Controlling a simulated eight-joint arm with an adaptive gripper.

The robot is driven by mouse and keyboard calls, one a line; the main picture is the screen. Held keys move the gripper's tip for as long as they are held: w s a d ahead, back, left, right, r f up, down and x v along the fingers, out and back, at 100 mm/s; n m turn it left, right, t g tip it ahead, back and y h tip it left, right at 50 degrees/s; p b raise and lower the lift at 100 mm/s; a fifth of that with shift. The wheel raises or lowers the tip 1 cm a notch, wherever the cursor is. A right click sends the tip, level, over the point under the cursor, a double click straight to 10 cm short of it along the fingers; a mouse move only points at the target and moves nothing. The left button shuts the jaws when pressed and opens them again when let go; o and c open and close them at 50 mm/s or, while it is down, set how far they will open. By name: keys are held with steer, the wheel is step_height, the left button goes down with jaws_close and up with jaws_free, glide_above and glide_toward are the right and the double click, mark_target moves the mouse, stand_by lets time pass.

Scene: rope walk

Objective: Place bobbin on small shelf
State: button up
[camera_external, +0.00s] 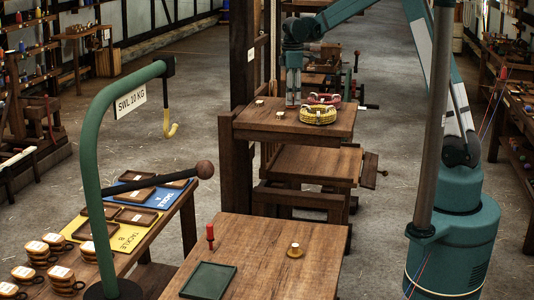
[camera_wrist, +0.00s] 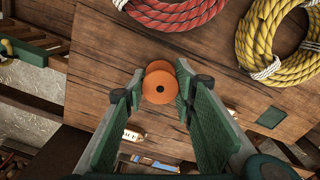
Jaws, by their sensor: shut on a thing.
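An orange bobbin (camera_wrist: 161,86) with round flanges is between the two green fingers of my gripper (camera_wrist: 158,90) in the wrist view. My gripper is shut on it. In the external view my gripper (camera_external: 293,104) points down over the small wooden shelf (camera_external: 250,125), just left of the rope coils. The bobbin cannot be made out there. The shelf board also fills much of the wrist view (camera_wrist: 110,60). I cannot tell whether the bobbin touches the board.
A yellow rope coil (camera_external: 318,116) and a red rope coil (camera_external: 325,98) lie on the shelf's right part. Small pale-topped pieces (camera_external: 278,114) lie near its front and left. A table with a green tray (camera_external: 208,281) and a small orange-based piece (camera_external: 295,251) stands in front.

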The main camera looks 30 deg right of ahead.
steer(key=shift+f, duration=0.15)
steer(key=o, duration=0.8)
step_height(320, 180, up, 12)
steer(key=shift+r, duration=0.15)
stand_by(0.8)
steer(key=shift+s, duration=0.1)
